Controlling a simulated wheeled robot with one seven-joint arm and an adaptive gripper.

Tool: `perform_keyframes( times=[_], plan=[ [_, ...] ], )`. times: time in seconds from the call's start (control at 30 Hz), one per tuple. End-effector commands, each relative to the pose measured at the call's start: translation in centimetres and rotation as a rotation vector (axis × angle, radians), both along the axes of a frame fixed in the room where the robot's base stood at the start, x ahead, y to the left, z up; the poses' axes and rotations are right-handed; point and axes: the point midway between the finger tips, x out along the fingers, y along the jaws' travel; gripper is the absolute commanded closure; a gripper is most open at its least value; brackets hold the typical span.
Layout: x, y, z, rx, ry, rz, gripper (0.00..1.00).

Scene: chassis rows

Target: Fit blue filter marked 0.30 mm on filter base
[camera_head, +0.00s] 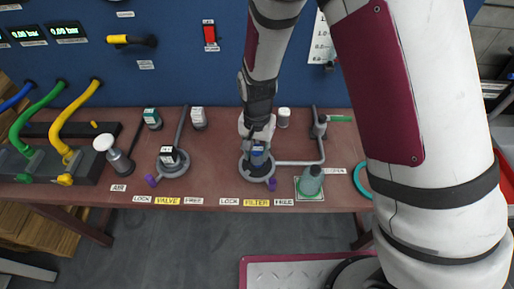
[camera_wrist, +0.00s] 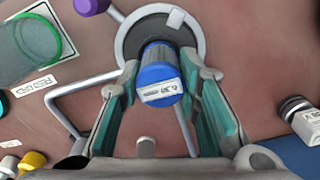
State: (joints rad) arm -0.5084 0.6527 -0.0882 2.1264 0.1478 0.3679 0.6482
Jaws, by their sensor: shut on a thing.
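The blue filter (camera_wrist: 158,68) shows in the wrist view with a white label that seems to read 0.30. My gripper (camera_wrist: 160,85) is shut on it, one finger on each side. In the head view the blue filter (camera_head: 258,157) is at the grey round filter base (camera_head: 257,174), above the yellow FILTER label. The base's grey ring (camera_wrist: 128,50) and dark inside show behind the filter in the wrist view. I cannot tell whether the filter touches the base. The purple lever tip (camera_head: 272,184) of the base points to the lower right, toward the FREE label.
A green-topped filter (camera_head: 152,118) and two white ones stand at the back. The valve base (camera_head: 173,163) with a black part is at the left. A green-rimmed glass (camera_head: 311,183) and grey pipe (camera_head: 300,162) stand close on the right.

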Motion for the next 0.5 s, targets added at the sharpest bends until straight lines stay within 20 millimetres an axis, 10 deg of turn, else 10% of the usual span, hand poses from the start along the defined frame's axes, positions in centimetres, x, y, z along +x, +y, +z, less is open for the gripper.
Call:
perform_keyframes(
  times=[0.1,0.13,0.23,0.5],
  plan=[
    [0.0,-0.01,-0.38,-0.001,0.001,0.0,0.96],
    [-0.01,0.0,-0.4,-0.001,0.001,0.0,0.67],
    [-0.02,0.01,-0.33,0.0,0.0,0.0,0.46],
    [-0.01,0.01,-0.31,0.0,0.0,0.0,0.46]
  ],
)
